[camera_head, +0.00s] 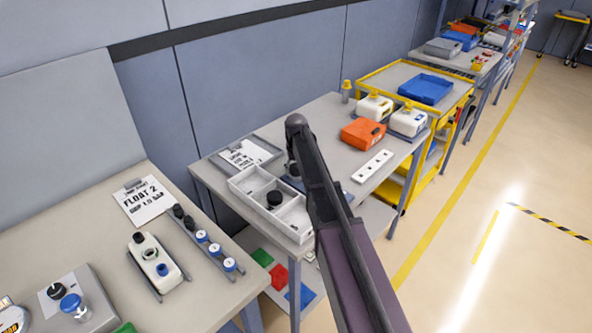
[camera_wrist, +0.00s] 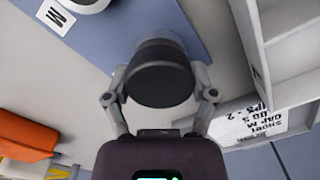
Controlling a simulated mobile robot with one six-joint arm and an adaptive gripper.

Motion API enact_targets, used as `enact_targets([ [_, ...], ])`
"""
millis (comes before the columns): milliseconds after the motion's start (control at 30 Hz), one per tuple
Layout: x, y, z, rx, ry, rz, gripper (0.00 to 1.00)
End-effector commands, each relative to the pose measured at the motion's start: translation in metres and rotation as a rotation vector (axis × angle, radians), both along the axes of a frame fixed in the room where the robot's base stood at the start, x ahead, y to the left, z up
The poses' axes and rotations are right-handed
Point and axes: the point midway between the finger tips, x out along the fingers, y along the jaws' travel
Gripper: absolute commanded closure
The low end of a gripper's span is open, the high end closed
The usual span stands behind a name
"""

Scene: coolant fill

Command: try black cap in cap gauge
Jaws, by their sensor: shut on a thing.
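In the wrist view my gripper (camera_wrist: 160,96) is shut on a black cap (camera_wrist: 160,72), held between its two fingers with a broad dark round face toward the camera. Behind the cap lies a blue-grey plate (camera_wrist: 125,30) with a white label marked M (camera_wrist: 54,15). A round piece with a dark centre (camera_wrist: 85,4) is cut off at the top edge beside the label; I take this to be the cap gauge. The held cap appears apart from that round piece. In the head view my arm hides most of the plate.
A white divided tray (camera_head: 243,190) holds another black cap (camera_head: 274,198). A printed sheet (camera_head: 246,154) lies behind it. An orange box (camera_head: 363,133), white jugs (camera_head: 374,107) and a white strip with holes (camera_head: 373,167) stand to the right.

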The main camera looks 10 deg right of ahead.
Motion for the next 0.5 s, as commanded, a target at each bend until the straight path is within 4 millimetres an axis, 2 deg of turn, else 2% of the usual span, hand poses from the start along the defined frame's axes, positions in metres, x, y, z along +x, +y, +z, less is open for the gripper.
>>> enact_targets([
  [433,0.0,0.0,-0.0071,0.0,0.0,0.0,0.65],
  [467,0.0,0.0,-0.0062,0.0,0.0,0.0,0.18],
  [500,0.0,0.0,-0.006,0.0,0.0,0.0,0.06],
])
